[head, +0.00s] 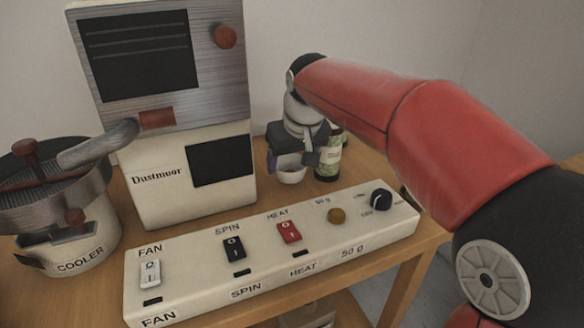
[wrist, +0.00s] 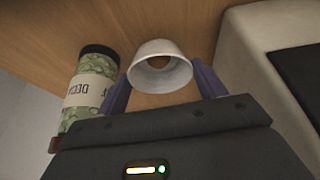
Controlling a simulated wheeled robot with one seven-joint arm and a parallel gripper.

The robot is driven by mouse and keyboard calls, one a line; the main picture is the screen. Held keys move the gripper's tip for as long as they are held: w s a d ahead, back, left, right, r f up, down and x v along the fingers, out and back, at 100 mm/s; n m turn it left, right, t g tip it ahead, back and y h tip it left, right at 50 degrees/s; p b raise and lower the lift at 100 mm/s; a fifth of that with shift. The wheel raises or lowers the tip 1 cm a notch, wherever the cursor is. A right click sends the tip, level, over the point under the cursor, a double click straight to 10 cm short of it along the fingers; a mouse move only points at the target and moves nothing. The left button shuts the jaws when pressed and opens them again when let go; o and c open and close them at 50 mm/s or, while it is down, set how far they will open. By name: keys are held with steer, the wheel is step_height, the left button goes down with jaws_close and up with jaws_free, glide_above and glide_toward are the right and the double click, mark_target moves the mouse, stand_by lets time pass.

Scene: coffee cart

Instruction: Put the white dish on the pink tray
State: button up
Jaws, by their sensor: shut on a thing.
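The white dish (wrist: 165,82) is a small round bowl, seen between the two purple fingers of my gripper (wrist: 161,70) in the wrist view. My gripper is shut on the dish. A brown patch shows in the dish's middle; I cannot tell what it is. In the head view the dish (head: 291,177) shows low under my gripper (head: 291,163), close to the wooden table behind the control panel. I cannot tell whether it touches the table. The pink tray is not in either view.
The white Dustmuor machine (head: 160,180), cooler (head: 70,235) and switch panel (head: 270,250) crowd the wooden table (head: 378,178).

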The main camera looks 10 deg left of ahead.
steer(key=shift+f, duration=0.9)
steer(key=shift+f, duration=0.1)
steer(key=o, duration=0.8)
